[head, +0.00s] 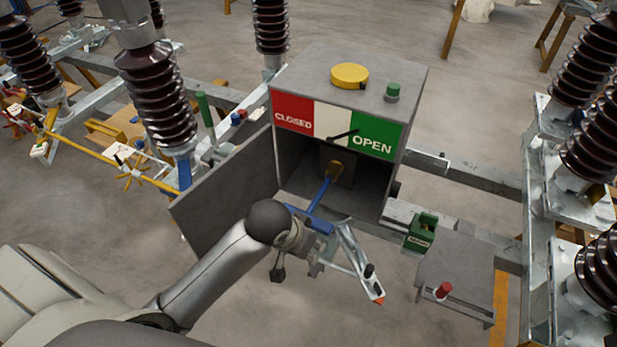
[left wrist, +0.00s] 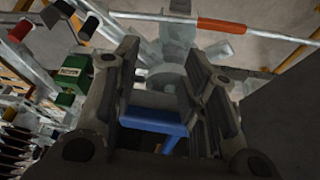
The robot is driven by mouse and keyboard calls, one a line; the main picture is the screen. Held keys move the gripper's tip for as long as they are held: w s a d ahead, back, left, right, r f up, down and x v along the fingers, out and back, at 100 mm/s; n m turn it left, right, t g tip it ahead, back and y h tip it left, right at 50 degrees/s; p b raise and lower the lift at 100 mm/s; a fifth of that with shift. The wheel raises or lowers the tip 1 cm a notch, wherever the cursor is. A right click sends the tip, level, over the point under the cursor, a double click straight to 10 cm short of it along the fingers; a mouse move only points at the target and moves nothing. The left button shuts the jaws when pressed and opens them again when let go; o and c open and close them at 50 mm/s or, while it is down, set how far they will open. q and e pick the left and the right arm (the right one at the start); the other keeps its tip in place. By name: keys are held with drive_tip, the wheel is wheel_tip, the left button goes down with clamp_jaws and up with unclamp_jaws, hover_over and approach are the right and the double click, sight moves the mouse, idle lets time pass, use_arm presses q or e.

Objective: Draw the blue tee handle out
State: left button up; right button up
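The blue tee handle (head: 320,196) runs from a brass socket (head: 335,170) inside the grey box out through its open front, its crossbar at the near end. My left gripper (head: 296,238) is at the crossbar, partly hidden by its own wrist in the head view. In the left wrist view my left gripper (left wrist: 160,85) has its two dark fingers apart, with the blue tee handle (left wrist: 155,117) between them. Contact with both fingers cannot be made out. My right gripper is in neither view.
The grey box (head: 412,85) bears a CLOSED/OPEN plate (head: 335,128). Its open door (head: 225,187) stands at the left. A metal lever with an orange tip (head: 378,300), a green block (head: 421,233) and a small grey table (head: 455,268) lie to the right.

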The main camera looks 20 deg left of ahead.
use_arm(q)
wheel_tip(320, 180, up, 5)
drive_tip(key=y, duration=0.1)
approach(316, 199)
drive_tip(key=shift+s+d+f+n+t, duration=0.1)
drive_tip(key=shift+s+f+n+t, duration=0.1)
drive_tip(key=shift+f, duration=0.25)
drive_tip(key=shift+s+d+f+n+t, duration=0.1)
drive_tip(key=shift+s+f+n+t, duration=0.1)
drive_tip(key=shift+f, duration=0.25)
drive_tip(key=shift+w+a+r, duration=0.2)
drive_tip(key=shift+w+r, duration=0.05)
drive_tip(key=shift+w, duration=0.1)
drive_tip(key=x, duration=0.7)
drive_tip(key=shift+w+f, duration=0.15)
drive_tip(key=shift+f, duration=0.25)
clamp_jaws()
